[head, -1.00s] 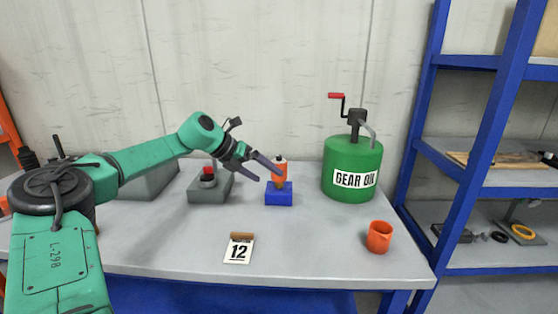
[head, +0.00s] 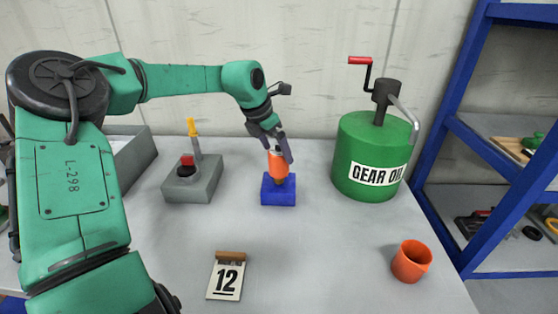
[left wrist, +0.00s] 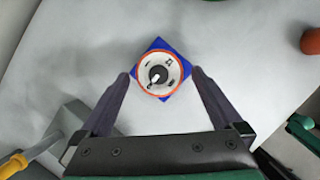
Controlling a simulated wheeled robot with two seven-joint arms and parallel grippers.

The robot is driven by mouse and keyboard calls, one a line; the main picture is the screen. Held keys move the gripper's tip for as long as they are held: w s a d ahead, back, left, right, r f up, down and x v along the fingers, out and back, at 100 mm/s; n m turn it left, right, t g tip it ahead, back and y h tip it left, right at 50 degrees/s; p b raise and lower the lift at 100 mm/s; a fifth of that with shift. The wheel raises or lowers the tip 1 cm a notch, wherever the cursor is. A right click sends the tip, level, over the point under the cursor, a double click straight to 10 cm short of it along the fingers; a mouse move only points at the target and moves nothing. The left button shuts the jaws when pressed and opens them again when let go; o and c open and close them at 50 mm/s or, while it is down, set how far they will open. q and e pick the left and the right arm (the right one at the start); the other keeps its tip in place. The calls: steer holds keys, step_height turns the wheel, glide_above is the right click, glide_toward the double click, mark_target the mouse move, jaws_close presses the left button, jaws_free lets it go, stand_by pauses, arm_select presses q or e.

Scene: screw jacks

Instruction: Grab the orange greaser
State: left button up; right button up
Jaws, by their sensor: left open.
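The orange greaser (head: 278,166) stands upright on a blue block (head: 278,191) on the grey table. In the left wrist view I look down on the round pale top of the greaser (left wrist: 159,74), with an orange rim and the blue block's corners (left wrist: 159,43) behind it. My left gripper (head: 280,154) is above and around the greaser's upper part, pointing down. In the left wrist view its open fingers (left wrist: 160,78) stand on either side of the greaser, with a gap showing on both sides. My right gripper is not in view.
A green gear oil drum (head: 368,155) with a red-handled crank stands right of the greaser. A grey box with a red button (head: 192,182) is at left. Blue shelving (head: 470,150) is at right.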

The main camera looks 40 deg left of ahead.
arm_select(q)
steer(key=p+x, duration=0.1)
steer(key=x, duration=0.4)
steer(key=shift+w+f, duration=0.3)
steer(key=shift+f, duration=0.05)
jaws_close()
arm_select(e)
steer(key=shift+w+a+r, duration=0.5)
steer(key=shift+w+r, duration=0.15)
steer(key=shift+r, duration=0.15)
arm_select(q)
steer(key=shift+r, duration=0.1)
